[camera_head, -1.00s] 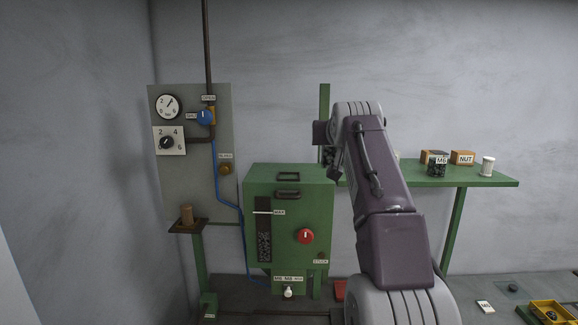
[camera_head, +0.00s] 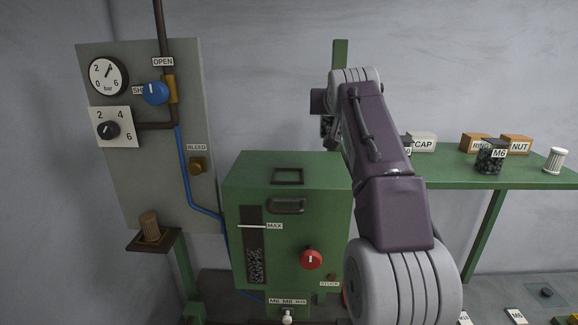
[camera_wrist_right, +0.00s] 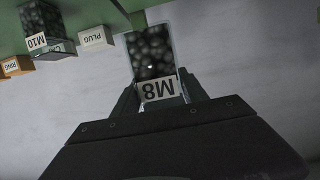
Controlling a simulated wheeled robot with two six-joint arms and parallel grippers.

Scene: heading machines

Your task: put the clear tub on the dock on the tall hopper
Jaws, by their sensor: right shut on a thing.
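My right gripper (camera_wrist_right: 160,97) is shut on a clear tub (camera_wrist_right: 150,55) full of dark round pieces, with a white M8 label. In the head view the tub (camera_head: 328,128) shows small and partly hidden by my right gripper (camera_head: 322,108), held up in front of the wall. The tall hopper (camera_head: 270,240) is a green box with a level window, a MAX mark and a red knob. A dark rectangular frame (camera_head: 288,176), apparently the dock, lies on its top, apart from the tub. My left gripper is not in view.
A panel (camera_head: 150,190) with gauge and valves stands left. A brown cylinder (camera_head: 149,224) sits on a small stand. My right arm hides part of the shelf.

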